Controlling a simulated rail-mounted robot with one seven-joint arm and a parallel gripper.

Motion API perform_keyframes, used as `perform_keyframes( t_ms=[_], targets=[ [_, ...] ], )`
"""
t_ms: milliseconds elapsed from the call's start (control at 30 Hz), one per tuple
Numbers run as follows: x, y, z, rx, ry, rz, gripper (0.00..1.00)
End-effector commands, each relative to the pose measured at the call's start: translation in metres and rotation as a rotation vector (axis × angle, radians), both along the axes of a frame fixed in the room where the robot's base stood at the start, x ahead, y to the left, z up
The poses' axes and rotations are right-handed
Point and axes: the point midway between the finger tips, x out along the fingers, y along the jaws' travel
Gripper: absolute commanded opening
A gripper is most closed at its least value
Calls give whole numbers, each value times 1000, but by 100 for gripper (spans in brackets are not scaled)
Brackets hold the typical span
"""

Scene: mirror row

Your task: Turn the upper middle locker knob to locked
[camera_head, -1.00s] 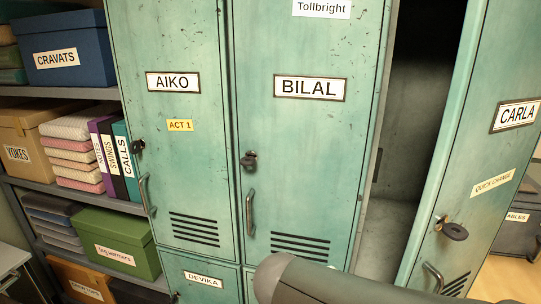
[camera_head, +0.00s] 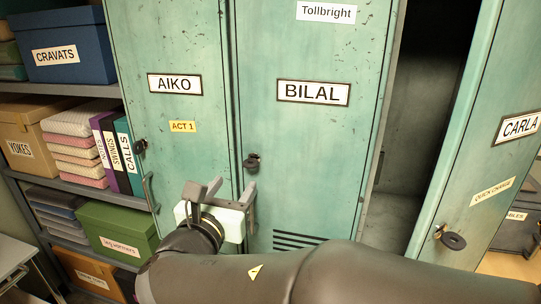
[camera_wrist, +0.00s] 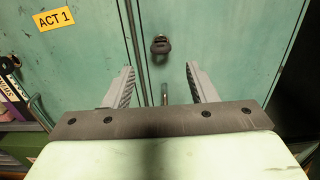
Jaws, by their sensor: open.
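The upper middle locker door, labelled BILAL (camera_head: 313,92), is shut. Its dark knob (camera_head: 252,162) sits near the door's left edge, above the handle. In the wrist view the knob (camera_wrist: 161,46) shows beyond and slightly above the gap between my fingertips. My gripper (camera_head: 231,187) is open and empty in front of the doors, a little below and left of the knob in the head view. The fingers do not touch the knob. The lower part of the BILAL door and most of its handle are hidden by my arm in the head view.
The AIKO door (camera_head: 174,84) on the left is shut, with its own knob and handle. The CARLA door (camera_head: 518,126) on the right stands open, swung outward, with a dark knob (camera_head: 450,238). Shelves with boxes (camera_head: 75,48) and folders stand at the far left.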

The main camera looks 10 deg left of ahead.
Motion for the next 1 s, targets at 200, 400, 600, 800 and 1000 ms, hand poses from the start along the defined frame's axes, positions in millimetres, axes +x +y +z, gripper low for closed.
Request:
perform_keyframes(
  t_ms=[200,400,600,800,1000],
  targets=[
    [48,-5,2,-2,2,-5,52],
    [78,-7,1,-1,2,-2,52],
    [90,-8,0,1,1,-2,52],
    [91,-8,-1,1,1,-1,52],
    [90,-8,0,1,1,-1,13]
  ],
)
